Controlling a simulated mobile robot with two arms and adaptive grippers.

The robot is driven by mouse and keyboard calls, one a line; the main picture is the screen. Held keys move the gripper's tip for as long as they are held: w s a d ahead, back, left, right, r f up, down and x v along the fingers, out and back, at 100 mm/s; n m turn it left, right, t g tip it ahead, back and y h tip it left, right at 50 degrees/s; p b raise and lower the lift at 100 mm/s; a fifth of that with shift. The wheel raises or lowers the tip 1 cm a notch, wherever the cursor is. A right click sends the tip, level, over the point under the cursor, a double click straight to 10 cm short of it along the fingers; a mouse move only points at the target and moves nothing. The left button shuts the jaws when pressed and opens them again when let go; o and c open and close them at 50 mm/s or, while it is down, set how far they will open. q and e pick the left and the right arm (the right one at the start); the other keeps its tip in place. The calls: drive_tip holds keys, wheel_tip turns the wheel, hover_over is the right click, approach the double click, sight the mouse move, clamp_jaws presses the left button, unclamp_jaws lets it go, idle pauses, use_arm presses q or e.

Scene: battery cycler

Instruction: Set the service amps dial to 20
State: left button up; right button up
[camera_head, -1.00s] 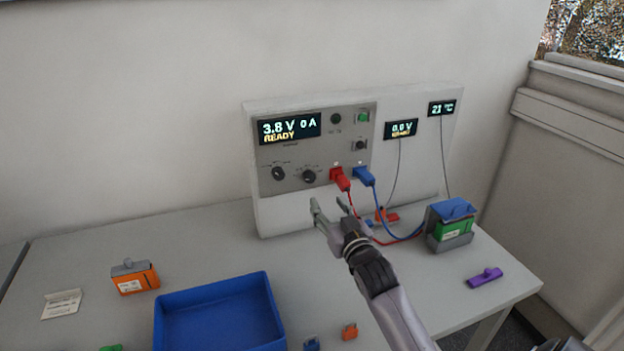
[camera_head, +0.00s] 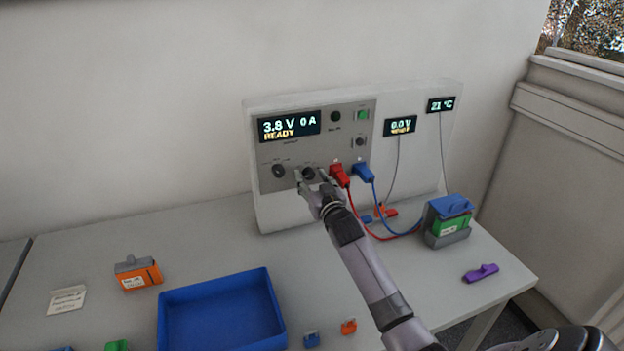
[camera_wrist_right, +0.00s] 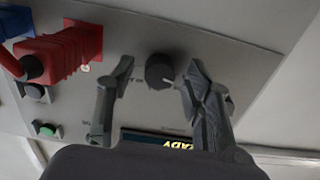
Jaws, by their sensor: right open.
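The cycler panel (camera_head: 345,140) stands at the back of the table; its display (camera_head: 289,127) reads 3.8 V, 0 A, READY. Two black dials sit low on the panel: a left dial (camera_head: 278,171) and a right dial (camera_head: 308,173). Their labels are too small to read. My right gripper (camera_head: 312,182) is at the right dial, partly covering it. In the right wrist view this dial (camera_wrist_right: 160,71) shows between the two open fingers (camera_wrist_right: 155,85), with gaps on both sides. The left dial (camera_wrist_right: 229,105) is mostly hidden behind a finger. My left gripper is out of view.
A red plug (camera_head: 340,175) sits close to the right of my gripper, with a blue plug (camera_head: 364,174) beyond it and cables hanging down. A battery in a holder (camera_head: 450,222) stands at right. A blue tray (camera_head: 222,310) and an orange battery (camera_head: 138,273) lie at front left.

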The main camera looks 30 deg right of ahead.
drive_tip(key=shift+c, duration=0.4)
clamp_jaws()
drive_tip(key=shift+m, duration=0.3)
drive_tip(key=m, duration=0.2)
drive_tip(key=shift+m+p, duration=0.3)
drive_tip(key=shift+p, duration=0.1)
drive_tip(key=m, duration=0.4)
drive_tip(key=shift+a+m+p, duration=0.1)
drive_tip(key=shift+m+p, duration=0.2)
drive_tip(key=shift+p, duration=0.05)
drive_tip(key=m, duration=0.4)
drive_tip(key=shift+p, duration=0.3)
drive_tip(key=shift+m, duration=1.9)
